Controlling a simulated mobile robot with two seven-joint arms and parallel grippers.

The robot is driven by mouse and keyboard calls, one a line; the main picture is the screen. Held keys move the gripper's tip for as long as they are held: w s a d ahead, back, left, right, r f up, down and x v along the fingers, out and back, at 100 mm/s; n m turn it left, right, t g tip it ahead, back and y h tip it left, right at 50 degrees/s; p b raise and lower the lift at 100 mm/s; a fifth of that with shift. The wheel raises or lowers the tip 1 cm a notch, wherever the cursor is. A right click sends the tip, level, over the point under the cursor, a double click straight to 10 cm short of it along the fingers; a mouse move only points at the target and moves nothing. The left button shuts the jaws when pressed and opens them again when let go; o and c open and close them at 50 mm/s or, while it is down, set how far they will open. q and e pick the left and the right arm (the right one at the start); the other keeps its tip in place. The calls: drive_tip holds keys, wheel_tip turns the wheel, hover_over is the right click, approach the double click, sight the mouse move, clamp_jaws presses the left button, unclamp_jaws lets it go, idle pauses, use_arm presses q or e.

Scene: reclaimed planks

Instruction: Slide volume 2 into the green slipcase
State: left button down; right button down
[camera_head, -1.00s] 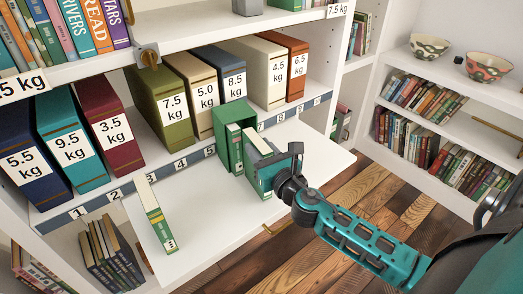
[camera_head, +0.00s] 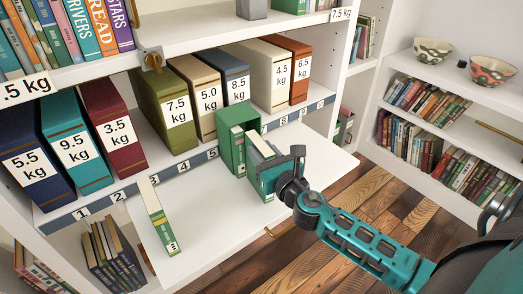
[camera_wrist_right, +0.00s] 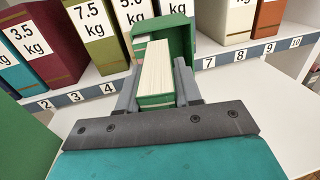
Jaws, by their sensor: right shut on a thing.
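The green slipcase (camera_head: 224,138) stands upright on the white pull-out board, its open side facing me, with one volume (camera_head: 238,152) inside at its left. My right gripper (camera_wrist_right: 158,98) is shut on a green book with cream pages (camera_wrist_right: 156,72), taken as volume 2. The book is upright at the right part of the slipcase mouth. Its far end meets the opening, but I cannot tell how deep it sits. A green-and-cream volume (camera_head: 158,216) marked III stands apart at the left of the board. My left gripper is not in view.
Behind the board (camera_head: 205,215) is a shelf of heavy binders with weight labels, such as the olive one (camera_head: 165,90). A numbered strip (camera_head: 150,174) runs along the shelf edge. The board is bare between the two green items.

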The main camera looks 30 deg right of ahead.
drive_tip(key=shift+d+n+y, duration=0.2)
drive_tip(key=shift+n+y, duration=0.2)
drive_tip(key=shift+y, duration=0.2)
drive_tip(key=shift+r, duration=0.1)
idle(1.0)
drive_tip(key=shift+w+d, duration=0.1)
drive_tip(key=shift+w, duration=0.45)
drive_tip(key=c, duration=0.7)
unclamp_jaws()
drive_tip(key=shift+s, duration=0.15)
drive_tip(key=shift+s+a+b, duration=0.2)
drive_tip(key=shift+s+b, duration=1.05)
drive_tip(key=shift+s, duration=5.1)
